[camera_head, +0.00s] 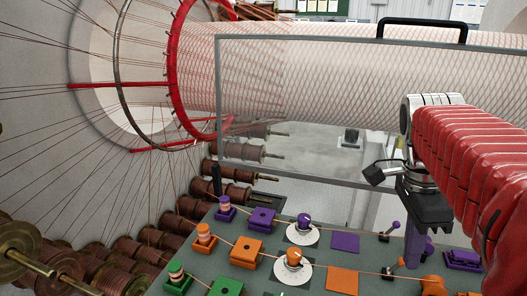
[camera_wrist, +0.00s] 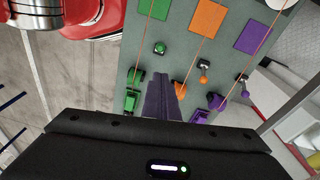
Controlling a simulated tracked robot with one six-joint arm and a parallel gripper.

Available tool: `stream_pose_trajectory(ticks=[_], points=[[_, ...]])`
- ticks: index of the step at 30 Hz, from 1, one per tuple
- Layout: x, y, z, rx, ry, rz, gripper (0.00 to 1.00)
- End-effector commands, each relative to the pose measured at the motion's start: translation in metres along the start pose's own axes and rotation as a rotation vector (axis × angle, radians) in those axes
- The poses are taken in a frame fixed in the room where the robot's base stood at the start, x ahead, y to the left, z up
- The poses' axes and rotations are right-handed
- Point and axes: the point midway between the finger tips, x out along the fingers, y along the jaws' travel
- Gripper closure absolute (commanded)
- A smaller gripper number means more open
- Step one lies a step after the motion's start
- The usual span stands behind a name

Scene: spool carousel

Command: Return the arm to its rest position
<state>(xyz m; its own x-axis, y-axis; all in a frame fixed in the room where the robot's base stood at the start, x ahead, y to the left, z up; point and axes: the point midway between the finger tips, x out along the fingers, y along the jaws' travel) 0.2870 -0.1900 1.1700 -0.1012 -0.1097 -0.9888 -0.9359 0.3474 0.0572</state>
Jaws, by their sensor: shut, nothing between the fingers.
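My gripper (camera_head: 413,262) hangs from the end of my red-sleeved arm at the right of the head view. Its black body points down over the right part of the grey-green board (camera_head: 318,262). In the wrist view its purple fingers (camera_wrist: 161,88) are together, with nothing between them. The board lies beyond the fingertips there. Near the gripper in the head view are a purple block (camera_head: 462,259) and a small dark purple lever (camera_head: 390,231). The height of the fingertips above the board is hard to tell.
A clear framed guard (camera_head: 300,110) with a black handle (camera_head: 421,28) stands behind the board. Copper spools (camera_head: 160,240) and taut threads fill the left. The board carries purple, orange (camera_head: 342,280) and green parts in rows, with threads along them. White discs (camera_head: 303,234) hold round knobs.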

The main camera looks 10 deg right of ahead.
Motion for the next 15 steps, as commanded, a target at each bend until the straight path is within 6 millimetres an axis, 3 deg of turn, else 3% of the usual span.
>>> stream_pose_trajectory(ticks=[8, 15], points=[[0.001, -0.009, 0.0, -0.154, 0.004, -0.035, 1.0], [0.022, -0.023, 0.009, -0.485, 0.014, -0.109, 1.0]])
